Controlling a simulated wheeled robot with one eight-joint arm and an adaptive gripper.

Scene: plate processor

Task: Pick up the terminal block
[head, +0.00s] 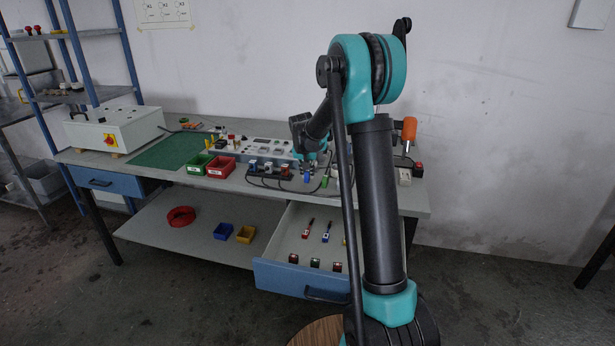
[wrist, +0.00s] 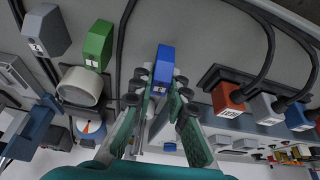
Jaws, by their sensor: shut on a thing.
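The blue terminal block (wrist: 165,60) with a white label is between the fingers of my gripper (wrist: 160,100) in the wrist view. My gripper is shut on it; the finger pads flank its sides. Whether the blue block touches the bench I cannot tell.
Connectors with red, grey and blue plugs (wrist: 228,98) and black cables lie close on the right in the wrist view. On the bench (head: 420,205) stand red and green bins (head: 221,167), a green mat (head: 168,152) and a white control box (head: 115,128). A drawer (head: 300,280) is open below.

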